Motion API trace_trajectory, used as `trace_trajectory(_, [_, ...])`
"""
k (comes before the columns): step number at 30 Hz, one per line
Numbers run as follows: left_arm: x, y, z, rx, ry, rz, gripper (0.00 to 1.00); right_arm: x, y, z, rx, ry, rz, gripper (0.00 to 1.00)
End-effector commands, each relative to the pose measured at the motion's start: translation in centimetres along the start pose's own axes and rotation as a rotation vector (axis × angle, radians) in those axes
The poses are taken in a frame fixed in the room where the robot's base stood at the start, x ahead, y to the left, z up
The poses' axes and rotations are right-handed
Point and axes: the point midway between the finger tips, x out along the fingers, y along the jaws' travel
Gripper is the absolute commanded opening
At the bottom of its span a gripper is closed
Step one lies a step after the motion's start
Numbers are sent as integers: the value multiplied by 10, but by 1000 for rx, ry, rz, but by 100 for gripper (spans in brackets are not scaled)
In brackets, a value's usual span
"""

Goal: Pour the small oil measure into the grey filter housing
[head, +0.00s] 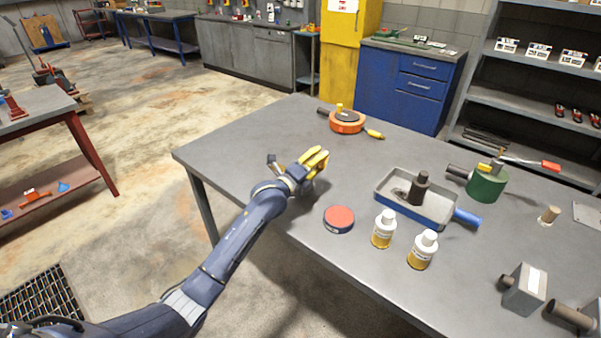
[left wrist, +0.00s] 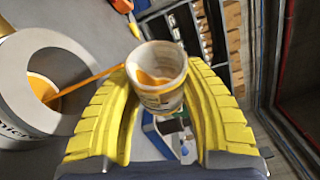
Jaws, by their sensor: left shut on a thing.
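My left gripper (head: 315,160) is over the near left part of the grey workbench, its yellow fingers towards the right. In the left wrist view the fingers (left wrist: 162,112) are shut on the small oil measure (left wrist: 160,98), a pale cup with amber oil inside. The measure is tilted, and a thin amber stream (left wrist: 95,77) runs from its rim to the grey filter housing (left wrist: 55,47). The housing is a thick-walled grey cylinder, cut off by the left edge of that view, with amber oil in its opening. My arm and gripper largely hide both in the head view. My right gripper is not in view.
On the workbench (head: 230,150) are a round red-topped tin (head: 339,217), two white-capped bottles (head: 384,229) (head: 423,249), a tray (head: 440,217) holding a dark cylinder (head: 419,188), an orange round object (head: 347,122) and a green canister (head: 487,185). The bench's left end is clear.

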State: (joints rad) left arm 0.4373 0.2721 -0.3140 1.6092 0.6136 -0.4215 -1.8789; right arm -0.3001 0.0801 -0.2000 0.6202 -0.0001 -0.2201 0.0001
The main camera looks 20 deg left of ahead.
Motion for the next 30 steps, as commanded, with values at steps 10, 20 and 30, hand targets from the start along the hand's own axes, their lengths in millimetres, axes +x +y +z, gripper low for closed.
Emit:
trace_trajectory(10, [0, -1, 2, -26, -4, -12, 11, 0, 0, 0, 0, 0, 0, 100])
trace_trajectory(20, [-2, -1, 5, -52, -7, -22, 11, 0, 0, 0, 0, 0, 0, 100])
trace_trajectory(30, [-2, -2, 7, -79, -11, -33, 11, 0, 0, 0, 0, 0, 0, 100])
